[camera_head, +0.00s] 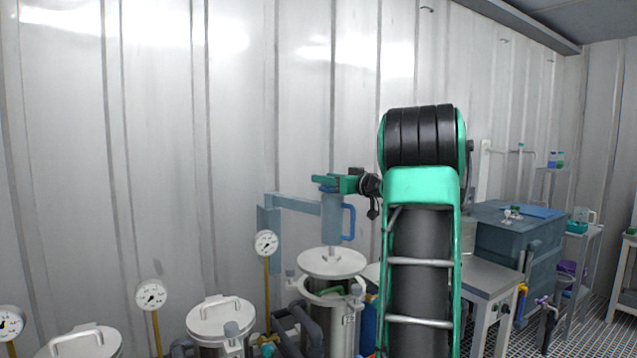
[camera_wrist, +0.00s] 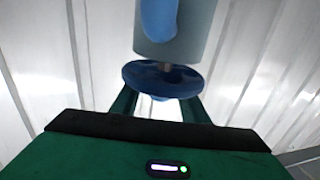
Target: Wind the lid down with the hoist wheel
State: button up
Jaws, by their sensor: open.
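The hoist (camera_head: 331,218) is a blue-grey cylinder on an arm by the wall, with a blue side handle (camera_head: 348,222). The round steel lid (camera_head: 332,261) hangs from its rod, level and a little above the open rim of the steel vessel (camera_head: 345,330). The dark blue hoist wheel (camera_wrist: 150,76) is a disc at the end of the cylinder in the wrist view. My green gripper (camera_head: 322,184) is at the hoist's top. It is open, and its fingers (camera_wrist: 160,104) show on either side of the wheel, their tips partly hidden behind it. Contact is unclear.
Closed vessels (camera_head: 221,318) and pressure gauges (camera_head: 152,295) on yellow stems stand left of the hoist. A bench (camera_head: 485,275) and a blue tank (camera_head: 515,235) stand to the right. The corrugated wall is close behind the hoist.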

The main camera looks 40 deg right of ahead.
jog(key=shift+w, duration=0.75)
jog(key=shift+c, duration=0.6)
grip_shut()
jog(key=shift+a, duration=0.15)
